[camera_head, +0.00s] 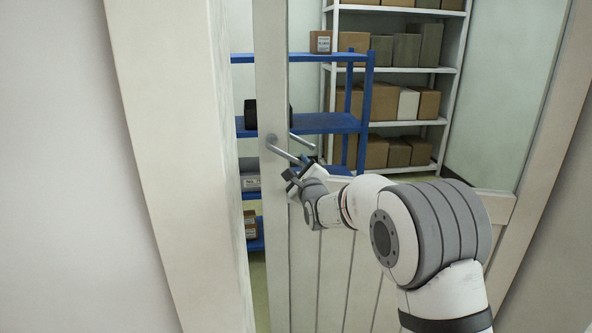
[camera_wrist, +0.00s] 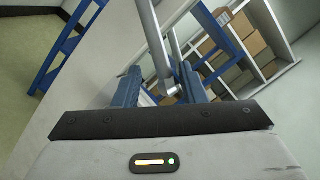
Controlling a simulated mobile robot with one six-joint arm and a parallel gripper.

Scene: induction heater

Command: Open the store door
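The store door (camera_head: 305,265) is pale, with a glass upper part and a panelled lower part. It stands ajar, with a narrow gap down its left edge beside the door frame (camera_head: 165,120). A grey lever handle (camera_head: 283,152) sticks out to the right from the door's left stile. A second lever shows behind it, through the glass. My gripper (camera_head: 298,172) is at the free end of the near lever. In the wrist view, my gripper (camera_wrist: 160,88) has its two dark blue fingers apart, with the lever handle (camera_wrist: 154,40) between them. Contact with the fingers cannot be told.
Behind the door stand a blue shelf (camera_head: 325,123) and a white shelf (camera_head: 405,69), both holding boxes. A plain wall (camera_head: 60,180) is at the left. Green floor (camera_head: 258,290) shows through the gap.

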